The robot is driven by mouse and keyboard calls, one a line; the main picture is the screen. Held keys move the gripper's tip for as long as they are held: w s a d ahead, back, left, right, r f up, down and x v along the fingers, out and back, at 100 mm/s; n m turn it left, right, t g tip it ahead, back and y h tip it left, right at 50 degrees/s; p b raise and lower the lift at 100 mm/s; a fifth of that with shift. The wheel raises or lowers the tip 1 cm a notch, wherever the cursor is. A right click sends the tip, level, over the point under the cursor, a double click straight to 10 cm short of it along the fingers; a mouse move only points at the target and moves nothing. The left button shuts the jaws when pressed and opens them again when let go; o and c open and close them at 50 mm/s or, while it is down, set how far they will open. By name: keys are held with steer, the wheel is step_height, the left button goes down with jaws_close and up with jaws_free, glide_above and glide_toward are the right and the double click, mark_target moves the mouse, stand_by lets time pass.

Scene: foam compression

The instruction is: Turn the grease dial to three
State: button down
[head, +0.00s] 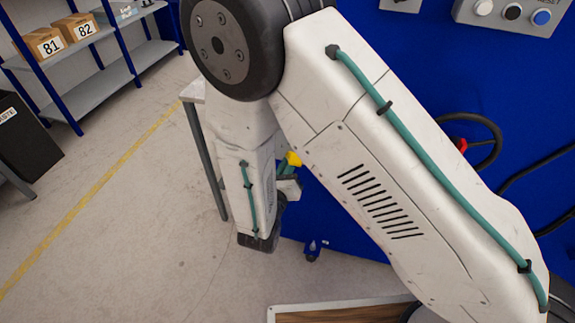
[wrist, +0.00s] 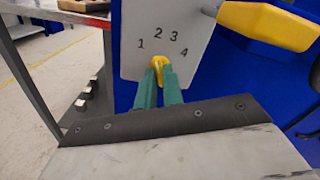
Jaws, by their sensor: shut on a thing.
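The grease dial is a small yellow knob (wrist: 157,63) on a pale grey plate (wrist: 133,66) in the wrist view. The numbers 1, 2, 3 and 4 run in an arc above it, from left to right. My gripper (wrist: 159,73) has green fingers, one on each side of the knob, and is shut on it. The fingers cover the knob's lower part. The knob's upper end points roughly upward, but I cannot tell exactly which number it faces.
A large yellow handle (wrist: 268,25) sticks out right of the plate. The blue machine side (head: 440,60) carries black hoses and a button box (head: 510,14). Shelving with cardboard boxes (head: 45,43) and a black bin (head: 24,140) stand left. The floor between is clear.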

steer(key=shift+m, duration=4.3)
steer(key=c, duration=1.5)
jaws_free()
steer(key=shift+s, duration=0.1)
steer(key=v, duration=0.7)
steer(key=shift+s+a, duration=0.15)
steer(key=shift+s, duration=0.15)
